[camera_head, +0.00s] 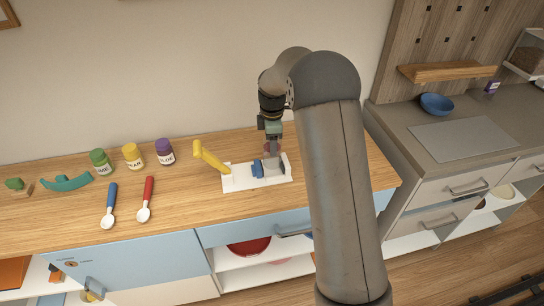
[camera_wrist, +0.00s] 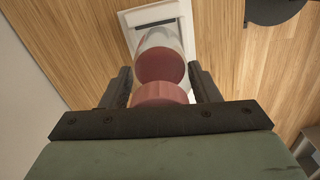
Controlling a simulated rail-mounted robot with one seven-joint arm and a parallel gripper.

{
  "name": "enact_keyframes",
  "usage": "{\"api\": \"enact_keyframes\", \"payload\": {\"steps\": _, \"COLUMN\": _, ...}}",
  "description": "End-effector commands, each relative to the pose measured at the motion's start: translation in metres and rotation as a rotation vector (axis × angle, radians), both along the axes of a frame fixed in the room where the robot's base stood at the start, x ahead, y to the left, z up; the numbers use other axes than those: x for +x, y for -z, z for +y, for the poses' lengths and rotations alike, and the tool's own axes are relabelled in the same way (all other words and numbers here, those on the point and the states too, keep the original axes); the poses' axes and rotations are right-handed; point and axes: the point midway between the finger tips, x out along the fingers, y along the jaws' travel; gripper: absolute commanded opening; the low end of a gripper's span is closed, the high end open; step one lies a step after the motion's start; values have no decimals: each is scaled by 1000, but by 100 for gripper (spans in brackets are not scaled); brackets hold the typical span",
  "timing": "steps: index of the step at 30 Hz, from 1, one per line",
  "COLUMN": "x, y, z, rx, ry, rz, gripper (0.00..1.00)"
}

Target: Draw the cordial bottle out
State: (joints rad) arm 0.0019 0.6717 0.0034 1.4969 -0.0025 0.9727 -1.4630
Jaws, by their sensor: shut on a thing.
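The cordial bottle (camera_wrist: 160,62) shows in the wrist view as a clear body with dark red inside and a pinkish-red cap (camera_wrist: 159,94) nearer the camera. My gripper (camera_wrist: 161,88) is shut on it, one dark finger on each side. The bottle's lower end is hidden.
Left of the fixture stand purple (camera_head: 165,152), yellow (camera_head: 133,157) and green (camera_head: 101,162) jars. Blue (camera_head: 110,205) and red (camera_head: 147,199) spoons lie in front of them. A teal curved object (camera_head: 67,183) lies farther left. The wooden counter is clear between spoons and fixture.

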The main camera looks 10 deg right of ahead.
Motion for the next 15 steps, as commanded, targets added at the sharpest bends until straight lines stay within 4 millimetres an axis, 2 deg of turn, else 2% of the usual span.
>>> {"api": "enact_keyframes", "payload": {"steps": 15, "x": 1, "y": -29, "z": 0, "rx": 1, "ry": 0, "rz": -2, "gripper": 28}}
